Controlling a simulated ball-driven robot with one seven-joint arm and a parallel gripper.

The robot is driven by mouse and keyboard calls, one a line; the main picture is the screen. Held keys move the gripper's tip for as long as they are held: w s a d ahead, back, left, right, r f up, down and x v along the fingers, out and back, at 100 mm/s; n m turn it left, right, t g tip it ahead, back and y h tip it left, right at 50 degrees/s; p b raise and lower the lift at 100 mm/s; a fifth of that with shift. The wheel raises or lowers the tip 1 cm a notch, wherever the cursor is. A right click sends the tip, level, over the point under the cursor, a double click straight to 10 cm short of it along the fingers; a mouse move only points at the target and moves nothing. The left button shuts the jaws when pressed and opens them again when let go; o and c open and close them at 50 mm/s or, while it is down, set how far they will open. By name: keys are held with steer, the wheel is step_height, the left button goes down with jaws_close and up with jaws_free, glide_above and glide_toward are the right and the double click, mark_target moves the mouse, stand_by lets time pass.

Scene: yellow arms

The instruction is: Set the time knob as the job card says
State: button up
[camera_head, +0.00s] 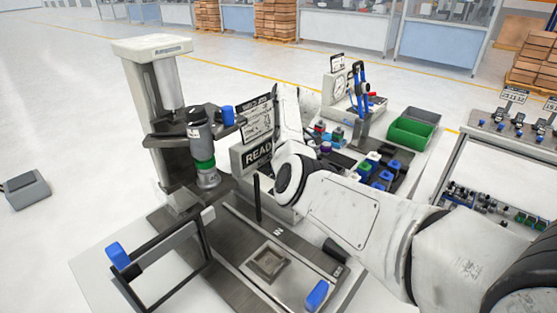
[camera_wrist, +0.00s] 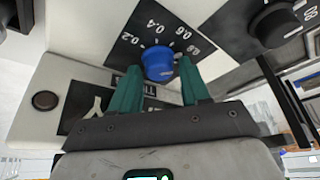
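The blue time knob (camera_wrist: 158,64) sits on a black dial plate printed 0.2, 0.4, 0.6 and 0.8 in the wrist view. I cannot clearly make out its pointer. My gripper (camera_wrist: 160,66) has its two teal fingers on either side of the knob, spread slightly wider than it. A small gap seems to show at the right finger; contact on the left is unclear. In the head view my arm hides the gripper and knob. A black-and-white card (camera_head: 257,120) stands behind the READY display (camera_head: 258,153); its print is too small to read.
A black knob (camera_wrist: 274,22) on another dial is close on the right, and a dark round button (camera_wrist: 45,101) is on the left. Open floor lies at the left.

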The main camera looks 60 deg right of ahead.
steer(key=shift+o, duration=1)
steer(key=p+v, duration=0.1)
steer(key=v, duration=1)
steer(key=shift+f, duration=0.15)
